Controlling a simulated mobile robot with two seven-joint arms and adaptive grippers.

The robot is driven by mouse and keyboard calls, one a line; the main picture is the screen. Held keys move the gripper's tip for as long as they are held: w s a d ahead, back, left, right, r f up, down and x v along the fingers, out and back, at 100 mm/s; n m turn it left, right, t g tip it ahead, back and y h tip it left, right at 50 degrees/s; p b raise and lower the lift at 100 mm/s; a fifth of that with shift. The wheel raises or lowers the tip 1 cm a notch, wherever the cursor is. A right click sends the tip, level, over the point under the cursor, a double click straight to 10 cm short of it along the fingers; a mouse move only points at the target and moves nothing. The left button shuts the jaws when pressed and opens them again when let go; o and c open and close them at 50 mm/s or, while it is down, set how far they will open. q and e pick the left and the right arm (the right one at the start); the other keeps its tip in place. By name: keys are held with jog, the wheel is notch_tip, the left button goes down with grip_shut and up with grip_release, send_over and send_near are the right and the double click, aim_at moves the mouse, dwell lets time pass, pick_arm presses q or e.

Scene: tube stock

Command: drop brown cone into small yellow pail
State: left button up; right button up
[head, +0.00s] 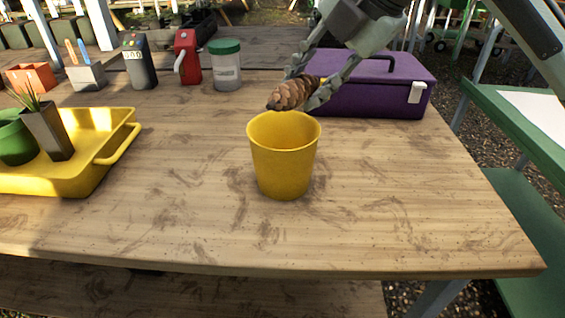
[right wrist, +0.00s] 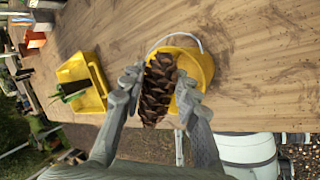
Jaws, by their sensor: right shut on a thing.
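The brown cone (head: 291,94) is a scaly pine cone. My right gripper (head: 308,92) is shut on it and holds it over the back part of the small yellow pail's mouth. In the right wrist view the cone (right wrist: 158,90) sits between the two fingers of my right gripper (right wrist: 160,97). The small yellow pail (head: 284,165) stands upright on the table, open at the top. In the right wrist view the pail (right wrist: 205,68) shows beyond the cone, with a pale handle at its rim. My left gripper is not in view.
A purple box (head: 375,97) stands behind the pail at right. A yellow tray (head: 100,165) with pots is at left. A green-lidded jar (head: 226,68), a red item (head: 187,60) and several containers line the back. The wooden table (head: 400,220) is clear around the pail.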

jog(key=o, duration=1.2)
jog(key=v, duration=1.2)
